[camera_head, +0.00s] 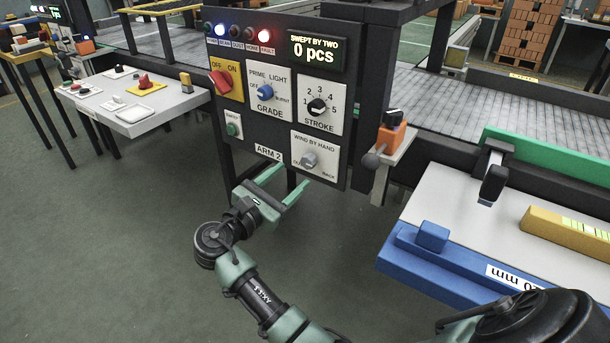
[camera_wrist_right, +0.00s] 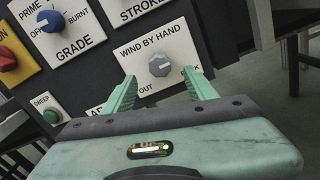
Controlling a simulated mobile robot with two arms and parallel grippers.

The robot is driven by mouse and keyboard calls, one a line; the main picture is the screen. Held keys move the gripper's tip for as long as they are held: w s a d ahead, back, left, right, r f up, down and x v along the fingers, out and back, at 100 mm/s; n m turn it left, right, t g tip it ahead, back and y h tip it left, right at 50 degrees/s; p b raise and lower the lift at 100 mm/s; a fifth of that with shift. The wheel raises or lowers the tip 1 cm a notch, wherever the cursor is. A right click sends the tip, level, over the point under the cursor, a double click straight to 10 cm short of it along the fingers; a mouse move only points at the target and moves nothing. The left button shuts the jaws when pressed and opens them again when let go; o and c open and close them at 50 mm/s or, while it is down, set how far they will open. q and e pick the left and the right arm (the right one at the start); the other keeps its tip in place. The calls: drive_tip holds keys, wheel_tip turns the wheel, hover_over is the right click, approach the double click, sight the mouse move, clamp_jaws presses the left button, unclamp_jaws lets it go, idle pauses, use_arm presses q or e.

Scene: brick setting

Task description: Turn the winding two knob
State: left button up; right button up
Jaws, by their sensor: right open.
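The grey winding knob (camera_head: 309,160) sits on a white plate marked "WIND BY HAND", low on the right of the dark ARM 2 panel (camera_head: 270,107). It also shows in the right wrist view (camera_wrist_right: 160,65), with its pointer line tilted up to the right. My right gripper (camera_head: 286,184) is open, in front of and below the panel's lower edge. In the right wrist view its two green fingers (camera_wrist_right: 158,95) stand apart, one on each side below the knob, with nothing between them. I cannot tell how far the fingertips are from the plate. My left gripper is not in view.
Other controls sit close by: a blue grade knob (camera_head: 266,92), a black stroke knob (camera_head: 317,106), a green sweep button (camera_head: 233,129) and a red switch (camera_head: 221,84). An orange block with a lever (camera_head: 390,138) stands right of the panel. A blue-edged bench (camera_head: 430,275) is at right.

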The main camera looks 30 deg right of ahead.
sight(306, 164)
use_arm(q)
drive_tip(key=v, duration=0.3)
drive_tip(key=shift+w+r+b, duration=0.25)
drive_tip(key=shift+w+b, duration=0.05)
drive_tip(key=shift+b, duration=0.1)
use_arm(e)
drive_tip(key=x, duration=0.7)
drive_tip(key=shift+w, duration=0.1)
clamp_jaws()
